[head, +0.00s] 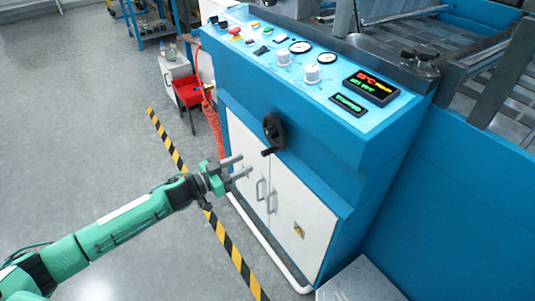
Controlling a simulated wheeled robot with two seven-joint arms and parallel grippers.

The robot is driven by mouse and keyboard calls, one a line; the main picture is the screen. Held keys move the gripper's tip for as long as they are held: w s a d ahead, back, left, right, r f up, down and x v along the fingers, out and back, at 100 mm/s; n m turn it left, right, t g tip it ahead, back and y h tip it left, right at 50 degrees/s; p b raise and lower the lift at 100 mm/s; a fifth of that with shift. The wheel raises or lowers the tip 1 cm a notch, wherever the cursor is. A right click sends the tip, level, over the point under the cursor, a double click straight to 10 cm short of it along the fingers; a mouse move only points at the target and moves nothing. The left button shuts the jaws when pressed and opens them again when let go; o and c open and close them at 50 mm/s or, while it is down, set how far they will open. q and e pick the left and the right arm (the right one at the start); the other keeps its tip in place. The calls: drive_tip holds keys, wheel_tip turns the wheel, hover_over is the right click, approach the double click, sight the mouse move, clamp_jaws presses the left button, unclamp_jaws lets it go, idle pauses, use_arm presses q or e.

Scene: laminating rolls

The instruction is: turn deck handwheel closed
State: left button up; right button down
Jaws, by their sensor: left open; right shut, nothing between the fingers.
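A black handwheel (274,130) is mounted on the blue front face of the machine, above the white cabinet doors, with a handle knob at its lower left. My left gripper (245,164) comes in from the left on a green arm. Its two grey fingers are parted and nothing is between them. The fingertips are a little below and to the left of the handwheel in the picture, and apart from it. My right gripper does not show.
The blue machine (400,155) has a sloped control panel (300,65) with knobs, gauges and displays. White doors with handles (285,200) are below. A red bin (191,91) and a coiled red hose (212,120) are at left. Grey floor with striped tape (168,140) is clear.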

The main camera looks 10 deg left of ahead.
sight(267, 152)
use_arm(q)
drive_tip(key=b+x, duration=0.1)
drive_tip(key=x, duration=0.8)
drive_tip(key=shift+f, duration=0.15)
drive_tip(key=shift+w+d, duration=0.35)
drive_tip(key=shift+w, duration=0.1)
use_arm(e)
drive_tip(key=shift+w+a+r+t+y, duration=0.15)
drive_tip(key=shift+a+t+y, duration=0.35)
drive_tip(key=shift+a+t, duration=0.5)
drive_tip(key=shift+a, duration=0.1)
use_arm(q)
clamp_jaws()
